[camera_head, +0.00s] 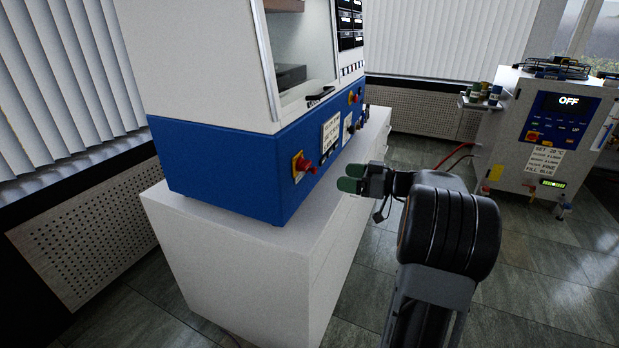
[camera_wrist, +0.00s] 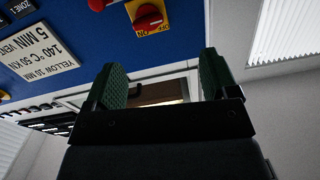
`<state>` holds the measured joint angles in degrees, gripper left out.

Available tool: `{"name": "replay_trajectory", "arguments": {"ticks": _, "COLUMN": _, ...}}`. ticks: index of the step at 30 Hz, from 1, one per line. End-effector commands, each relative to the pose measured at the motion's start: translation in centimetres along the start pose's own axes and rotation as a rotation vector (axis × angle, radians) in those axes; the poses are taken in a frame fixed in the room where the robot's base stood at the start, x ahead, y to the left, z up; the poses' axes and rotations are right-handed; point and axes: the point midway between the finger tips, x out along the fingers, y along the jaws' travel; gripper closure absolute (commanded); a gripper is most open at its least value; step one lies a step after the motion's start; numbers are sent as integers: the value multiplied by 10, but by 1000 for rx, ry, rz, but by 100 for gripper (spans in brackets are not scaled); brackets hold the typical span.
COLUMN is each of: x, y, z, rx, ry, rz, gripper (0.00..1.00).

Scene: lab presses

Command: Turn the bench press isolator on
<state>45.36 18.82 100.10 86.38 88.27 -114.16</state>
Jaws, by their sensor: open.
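The bench press (camera_head: 235,165) has a blue base panel and a white housing, on a white cabinet. Its isolator (camera_head: 299,163), a red rotary handle on a yellow plate, sits near the panel's left corner. In the wrist view the isolator (camera_wrist: 150,18) is at the top, upside down, with part of its lettering visible; I cannot tell its setting for sure. My gripper (camera_head: 351,178) is open and empty, to the right of the isolator and apart from it. Its green finger pads show in the wrist view (camera_wrist: 163,82), below the isolator in the picture.
A settings label (camera_head: 331,131) and further controls (camera_head: 353,98) lie along the panel; another red control (camera_wrist: 98,4) is beside the isolator. A second machine (camera_head: 545,125), its screen reading OFF, stands at right. Open floor (camera_head: 525,250) lies in front of it.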

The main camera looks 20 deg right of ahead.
Motion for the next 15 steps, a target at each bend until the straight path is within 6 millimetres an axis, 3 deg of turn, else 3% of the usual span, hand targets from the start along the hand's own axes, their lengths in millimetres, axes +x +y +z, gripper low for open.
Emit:
{"name": "replay_trajectory", "arguments": {"ticks": 5, "x": -4, "y": 17, "z": 0, "rx": -77, "ry": 70, "rz": 34, "gripper": 20}}
{"name": "replay_trajectory", "arguments": {"ticks": 15, "x": 57, "y": 18, "z": -6, "rx": -82, "ry": 73, "rz": 34, "gripper": 20}}
